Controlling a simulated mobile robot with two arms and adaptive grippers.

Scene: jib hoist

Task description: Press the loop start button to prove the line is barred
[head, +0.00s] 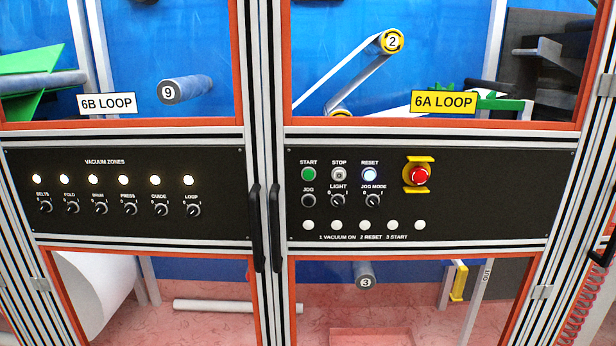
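The green START button (308,174) is at the upper left of the right-hand black control panel (480,200). The panel sits under the yellow 6A LOOP label (443,101). To the right of START are a STOP button (339,174) and a RESET button (369,174), which glows bluish white. A red emergency stop (419,176) with yellow guards is further right. Below START is a JOG button (308,200), beside LIGHT and JOG MODE selector knobs. Neither of my grippers is in view, and nothing covers the START button.
The left panel (100,228) under the 6B LOOP label (106,103) has several lit vacuum-zone lamps and knobs. Two black door handles (255,228) stand upright between the panels. Behind the windows are rollers and belts. A white tube (235,306) lies low behind the frame.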

